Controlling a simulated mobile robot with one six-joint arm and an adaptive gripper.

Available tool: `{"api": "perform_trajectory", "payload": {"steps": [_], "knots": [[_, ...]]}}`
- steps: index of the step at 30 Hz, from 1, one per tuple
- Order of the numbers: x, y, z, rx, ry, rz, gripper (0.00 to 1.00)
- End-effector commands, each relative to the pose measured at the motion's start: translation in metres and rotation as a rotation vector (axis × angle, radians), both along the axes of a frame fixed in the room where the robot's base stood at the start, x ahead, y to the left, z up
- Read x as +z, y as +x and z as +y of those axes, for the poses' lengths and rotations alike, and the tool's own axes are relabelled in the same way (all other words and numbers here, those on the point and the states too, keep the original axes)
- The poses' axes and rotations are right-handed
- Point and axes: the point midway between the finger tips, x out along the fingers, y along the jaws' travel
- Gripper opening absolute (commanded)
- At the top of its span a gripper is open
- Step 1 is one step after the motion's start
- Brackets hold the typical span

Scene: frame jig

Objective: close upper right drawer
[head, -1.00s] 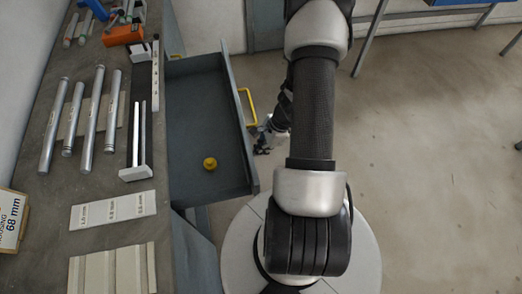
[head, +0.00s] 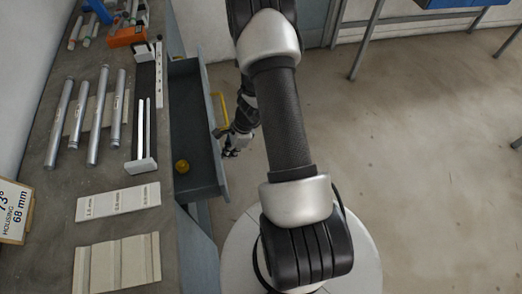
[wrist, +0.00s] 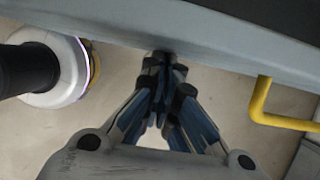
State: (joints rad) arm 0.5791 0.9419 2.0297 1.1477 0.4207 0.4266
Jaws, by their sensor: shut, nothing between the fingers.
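The open drawer (head: 203,181) is a grey-blue box sticking out from the right side of the workbench, partly pushed in. Its yellow handle (head: 220,112) is on its outer front face and also shows at the right of the wrist view (wrist: 262,108). My gripper (head: 233,151) is at the outer side of the drawer front, below the handle in the head view. In the wrist view my gripper (wrist: 165,60) is shut and empty, its fingertips at the drawer front (wrist: 190,45), seemingly touching it. A yellow round object (head: 182,167) lies in the drawer.
The workbench top (head: 60,210) holds several metal tubes (head: 100,115), a rail fixture (head: 143,130), pale plates (head: 118,202) and an orange block (head: 126,36). A label card (head: 14,211) stands at the left edge. Open floor (head: 420,160) lies to the right.

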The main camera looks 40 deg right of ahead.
Motion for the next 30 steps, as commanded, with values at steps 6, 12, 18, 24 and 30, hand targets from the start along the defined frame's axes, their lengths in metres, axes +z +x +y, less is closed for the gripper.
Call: {"api": "perform_trajectory", "payload": {"steps": [6, 12, 18, 24, 30], "knots": [[-0.002, 0.031, 0.054, 0.008, 0.000, 0.000, 0.00], [-0.001, 0.055, 0.092, 0.006, 0.001, -0.001, 0.00], [0.000, 0.072, 0.117, 0.004, -0.001, -0.001, 0.00], [0.000, 0.079, 0.129, 0.001, -0.001, 0.000, 0.00], [0.000, 0.081, 0.133, 0.001, 0.000, 0.000, 0.00]]}}
